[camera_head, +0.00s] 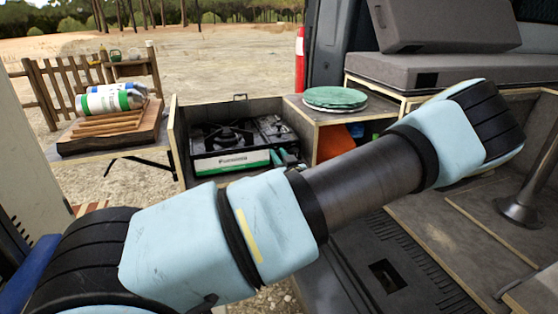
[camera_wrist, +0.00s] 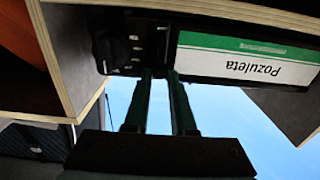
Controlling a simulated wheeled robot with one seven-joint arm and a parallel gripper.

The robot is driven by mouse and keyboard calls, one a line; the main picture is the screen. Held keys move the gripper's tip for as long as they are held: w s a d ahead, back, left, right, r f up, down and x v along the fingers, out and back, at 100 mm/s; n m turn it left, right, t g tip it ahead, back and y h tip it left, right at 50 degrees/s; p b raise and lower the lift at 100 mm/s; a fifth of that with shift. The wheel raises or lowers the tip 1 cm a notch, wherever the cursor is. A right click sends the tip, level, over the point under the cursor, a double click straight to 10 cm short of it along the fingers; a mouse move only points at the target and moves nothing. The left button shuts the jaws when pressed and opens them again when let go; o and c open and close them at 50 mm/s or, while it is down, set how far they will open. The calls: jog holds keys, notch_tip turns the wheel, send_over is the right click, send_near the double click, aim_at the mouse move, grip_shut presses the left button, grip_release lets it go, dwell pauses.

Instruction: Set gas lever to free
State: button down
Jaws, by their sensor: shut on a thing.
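The gas stove (camera_head: 230,160) sits in a wooden pull-out box at the van's tailgate. In the wrist view the stove is upside down, with its black control panel (camera_wrist: 135,42) beside a green and white label. My gripper (camera_wrist: 159,74) has its two dark green fingers close together at the panel edge, between the round knob and the label. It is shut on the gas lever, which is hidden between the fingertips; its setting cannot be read. In the head view my gripper (camera_head: 285,158) shows small and teal at the stove's front right corner.
A round black knob (camera_wrist: 108,48) is close beside the fingertips. The box's wooden wall (camera_wrist: 65,60) stands near them. A green round lid (camera_head: 335,98) lies on the counter to the right. My arm crosses the foreground and hides part of the van floor.

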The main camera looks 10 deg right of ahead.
jog(key=c, duration=0.7)
grip_release()
jog(key=shift+r, duration=0.1)
jog(key=s+b, duration=0.1)
jog(key=s, duration=0.2)
jog(key=s+d+b, duration=0.1)
jog(key=s, duration=0.6)
jog(key=shift+s+d+b, duration=0.25)
jog(key=shift+s+b, duration=0.1)
jog(key=shift+b, duration=0.05)
